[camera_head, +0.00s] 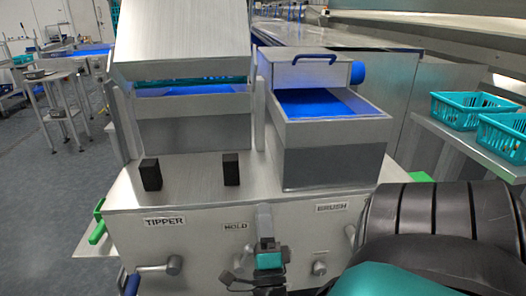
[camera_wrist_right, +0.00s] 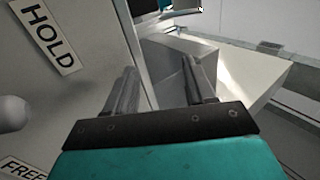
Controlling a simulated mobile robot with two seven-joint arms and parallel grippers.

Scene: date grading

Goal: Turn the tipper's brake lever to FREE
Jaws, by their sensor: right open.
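The machine's front panel (camera_head: 200,240) carries a TIPPER label (camera_head: 164,221) and a HOLD label (camera_head: 236,227). HOLD also shows large in the wrist view (camera_wrist_right: 48,36), with a partly cut FREE label (camera_wrist_right: 22,168) below it. A rounded grey knob (camera_wrist_right: 14,113) sits between these labels at the left edge; whether it belongs to the brake lever I cannot tell. My left gripper is out of view.
A grey crank-like handle (camera_head: 158,268) is below TIPPER. Two black blocks (camera_head: 150,175) (camera_head: 231,169) stand on the machine's top. A BRUSH label (camera_head: 331,207) is to the right. Teal baskets (camera_head: 462,109) sit on the right-hand shelf. My dark arm link covers the lower right.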

